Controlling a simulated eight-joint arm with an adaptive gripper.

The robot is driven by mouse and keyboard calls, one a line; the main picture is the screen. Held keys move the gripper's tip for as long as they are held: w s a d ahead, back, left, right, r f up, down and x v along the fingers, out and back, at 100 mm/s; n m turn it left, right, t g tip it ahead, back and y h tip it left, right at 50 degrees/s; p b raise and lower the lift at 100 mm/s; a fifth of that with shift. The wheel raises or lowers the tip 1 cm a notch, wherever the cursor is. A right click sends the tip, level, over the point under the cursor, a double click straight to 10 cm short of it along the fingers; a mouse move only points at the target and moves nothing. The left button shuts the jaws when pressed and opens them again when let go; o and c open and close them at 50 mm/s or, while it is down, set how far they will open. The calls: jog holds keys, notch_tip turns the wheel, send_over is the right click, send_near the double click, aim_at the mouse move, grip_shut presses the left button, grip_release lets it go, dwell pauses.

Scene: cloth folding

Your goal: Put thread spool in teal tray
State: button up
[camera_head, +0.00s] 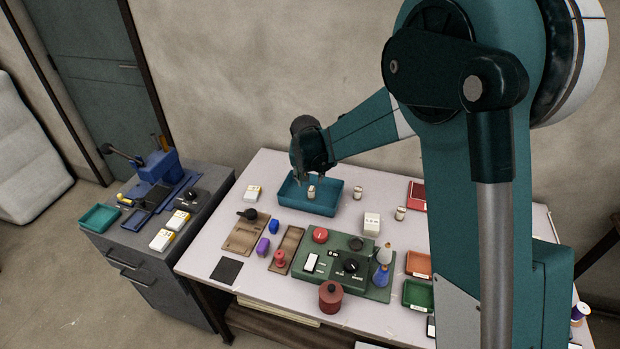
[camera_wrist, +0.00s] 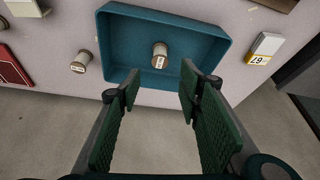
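The teal tray (camera_head: 306,208) sits at the back left of the table and fills the upper middle of the wrist view (camera_wrist: 122,48). A small pale thread spool with a label (camera_head: 311,192) stands inside it, near the middle; it also shows in the wrist view (camera_wrist: 159,56). My gripper (camera_head: 313,178) is above the tray's back part. In the wrist view its two green-padded fingers (camera_wrist: 160,88) are spread apart, with nothing between them. The spool is clear of the fingertips.
Similar spools stand right of the tray (camera_head: 357,192) and farther right (camera_head: 400,214). A white box (camera_head: 371,223) and a dark green control panel (camera_head: 345,272) stand in front. A smaller green-teal tray (camera_head: 99,217) is on the left cabinet.

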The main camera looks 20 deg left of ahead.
dwell(0.8)
jog(key=s+d+r, duration=0.4)
jog(key=d+r, duration=0.3)
jog(key=d, duration=0.3)
jog(key=s+d+r+m+t, duration=0.1)
jog(key=s+d+r, duration=0.4)
jog(key=d, duration=0.4)
jog(key=s+d+r, duration=0.3)
jog(key=d+r, duration=0.5)
jog(key=d, duration=0.2)
jog(key=s+d+t, duration=0.1)
jog(key=s+d, duration=0.9)
jog(key=s, duration=0.3)
jog(key=s+d+m, duration=0.1)
jog(key=s+d, duration=0.9)
jog(key=s, duration=0.3)
jog(key=shift+r+t+h, duration=0.25)
jog(key=shift+t+h, duration=0.15)
